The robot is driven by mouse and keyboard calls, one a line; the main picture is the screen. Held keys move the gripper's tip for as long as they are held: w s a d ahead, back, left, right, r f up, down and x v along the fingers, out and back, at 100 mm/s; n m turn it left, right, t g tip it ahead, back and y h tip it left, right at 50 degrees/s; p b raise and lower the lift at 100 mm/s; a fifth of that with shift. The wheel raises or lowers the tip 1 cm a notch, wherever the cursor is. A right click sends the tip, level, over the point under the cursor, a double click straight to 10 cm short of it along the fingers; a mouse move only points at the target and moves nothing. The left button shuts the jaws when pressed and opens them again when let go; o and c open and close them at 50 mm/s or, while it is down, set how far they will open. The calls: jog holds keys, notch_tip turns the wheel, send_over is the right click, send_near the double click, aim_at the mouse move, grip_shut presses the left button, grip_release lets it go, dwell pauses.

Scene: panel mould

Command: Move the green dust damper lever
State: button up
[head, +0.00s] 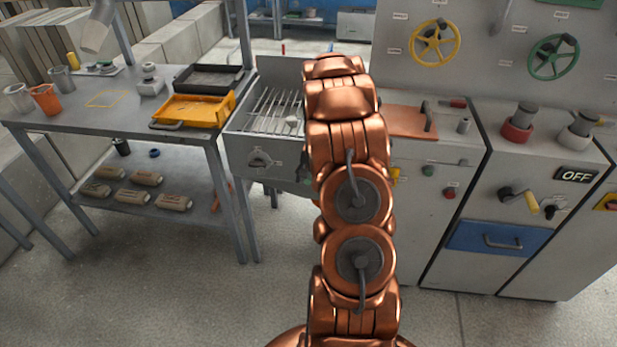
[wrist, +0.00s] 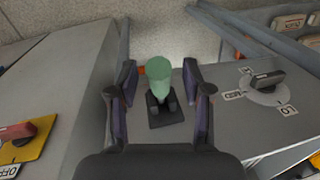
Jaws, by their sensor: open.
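The green lever (wrist: 159,78) shows in the middle of the wrist view, a pale green rounded handle on a dark base (wrist: 165,113) fixed to a grey panel. My gripper (wrist: 160,70) is open, with one finger to the left and one to the right of the lever. The lever stands between the fingers, with a visible gap on both sides. How deep it sits between them is hard to tell.
A dark rotary knob (wrist: 265,82) sits right of the lever. A red handle on a yellow plate (wrist: 36,150) is at the left on a neighbouring grey cabinet (wrist: 70,70). In the head view, a workbench (head: 110,118) stands left and control cabinets (head: 440,235) stand right.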

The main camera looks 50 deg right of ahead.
jog(key=shift+f, duration=0.35)
grip_shut()
jog(key=shift+w, duration=0.1)
dwell(0.4)
